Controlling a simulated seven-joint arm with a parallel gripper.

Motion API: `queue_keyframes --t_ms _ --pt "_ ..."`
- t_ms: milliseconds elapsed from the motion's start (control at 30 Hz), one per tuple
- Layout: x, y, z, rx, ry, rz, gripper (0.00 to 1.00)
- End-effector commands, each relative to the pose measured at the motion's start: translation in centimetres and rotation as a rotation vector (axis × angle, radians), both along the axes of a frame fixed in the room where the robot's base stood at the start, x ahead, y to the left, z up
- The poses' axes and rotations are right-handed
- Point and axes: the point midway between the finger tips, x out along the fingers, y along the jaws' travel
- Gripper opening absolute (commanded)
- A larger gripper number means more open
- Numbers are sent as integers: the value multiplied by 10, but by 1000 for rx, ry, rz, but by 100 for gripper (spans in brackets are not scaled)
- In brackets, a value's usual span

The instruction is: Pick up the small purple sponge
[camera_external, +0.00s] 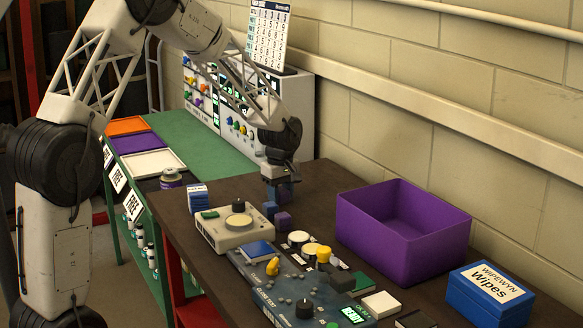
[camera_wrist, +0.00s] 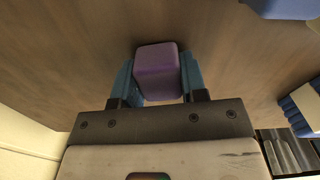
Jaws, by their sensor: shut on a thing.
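The small purple sponge (camera_wrist: 157,72) sits between the two blue fingers of my gripper (camera_wrist: 160,80) in the wrist view. Both fingers press against its sides. In the external view my gripper (camera_external: 279,190) points down over the brown table, behind the grey device with the round dial. There the sponge is small and dark between the fingers and hard to make out. I cannot tell how far it is above the table.
A purple bin (camera_external: 350,225) stands right of my gripper, against the wall side. A blue wipes box (camera_external: 476,306) is at the front right. Bare table lies between gripper and bin.

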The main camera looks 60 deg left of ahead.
Motion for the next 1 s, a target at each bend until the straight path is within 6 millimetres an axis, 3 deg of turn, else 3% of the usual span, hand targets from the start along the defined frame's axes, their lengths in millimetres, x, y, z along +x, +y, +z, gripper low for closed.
queue_keyframes --t_ms 367,1000 --pt "0 0 13 0 -1 0 17" --pt "0 0 94 0 -1 0 17"
